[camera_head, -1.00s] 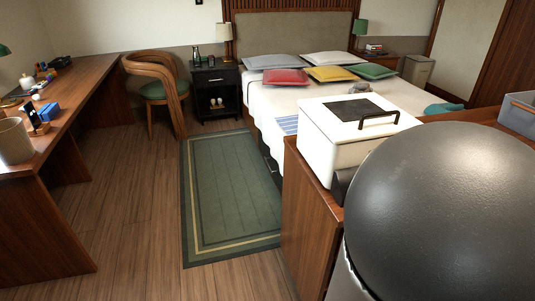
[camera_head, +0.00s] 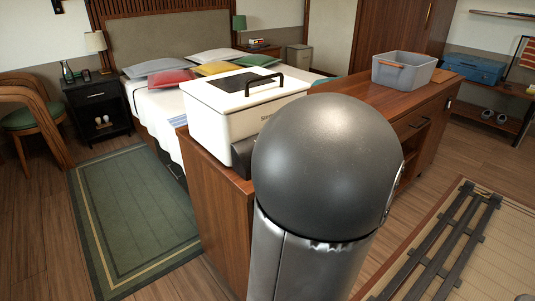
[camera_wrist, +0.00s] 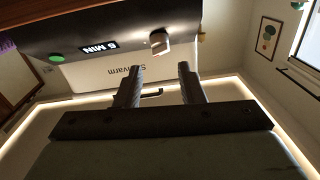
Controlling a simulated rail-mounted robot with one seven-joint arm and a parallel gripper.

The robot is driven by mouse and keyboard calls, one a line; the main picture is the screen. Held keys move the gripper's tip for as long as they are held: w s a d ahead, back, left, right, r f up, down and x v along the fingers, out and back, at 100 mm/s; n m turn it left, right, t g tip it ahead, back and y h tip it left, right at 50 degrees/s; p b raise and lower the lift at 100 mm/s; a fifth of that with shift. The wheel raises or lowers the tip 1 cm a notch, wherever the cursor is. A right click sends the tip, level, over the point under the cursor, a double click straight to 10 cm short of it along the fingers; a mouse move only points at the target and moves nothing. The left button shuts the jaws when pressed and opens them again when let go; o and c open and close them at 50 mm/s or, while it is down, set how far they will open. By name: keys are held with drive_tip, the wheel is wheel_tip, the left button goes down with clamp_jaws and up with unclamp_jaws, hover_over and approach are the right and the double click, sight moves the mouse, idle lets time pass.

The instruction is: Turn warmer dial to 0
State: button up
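The warmer (camera_head: 230,118) is a white box with a black lid panel and black handle, its lid shut, on the wooden cabinet. Its front is mostly hidden by my arm in the head view. My gripper is hidden in the head view.
A grey bin (camera_head: 403,72) stands on the wooden cabinet (camera_head: 215,215) to the right of the warmer. The bed (camera_head: 143,105) lies behind. A green rug (camera_head: 135,215) covers floor at left; a slatted rack (camera_head: 440,245) is at lower right.

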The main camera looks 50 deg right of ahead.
drive_tip(key=w, duration=0.2)
drive_tip(key=w+d, duration=0.1)
drive_tip(key=w, duration=0.2)
drive_tip(key=w+b, duration=0.1)
drive_tip(key=w, duration=0.1)
drive_tip(key=shift+w+d, duration=0.3)
drive_tip(key=shift+w, duration=0.1)
drive_tip(key=c, duration=0.6)
drive_tip(key=shift+c, duration=0.2)
drive_tip(key=shift+n+y, duration=0.3)
drive_tip(key=shift+n, duration=0.1)
drive_tip(key=n+y+p, duration=0.1)
drive_tip(key=n+y, duration=0.1)
drive_tip(key=n+y+p, duration=0.1)
drive_tip(key=n+y, duration=0.1)
drive_tip(key=n, duration=0.1)
drive_tip(key=n+y+p, duration=0.1)
drive_tip(key=n, duration=0.1)
drive_tip(key=shift+d+r+g+y, duration=0.25)
drive_tip(key=shift+d+g+y, duration=0.15)
drive_tip(key=n+g+y+p, duration=0.1)
drive_tip(key=n, duration=0.1)
drive_tip(key=n+g+y+p, duration=0.1)
drive_tip(key=n, duration=0.1)
drive_tip(key=n+g+y+p, duration=0.1)
drive_tip(key=n, duration=0.1)
drive_tip(key=shift+w+d+r+n+y, duration=0.1)
drive_tip(key=shift+d+n+y, duration=0.2)
drive_tip(key=shift+n, duration=0.1)
drive_tip(key=o, duration=0.6)
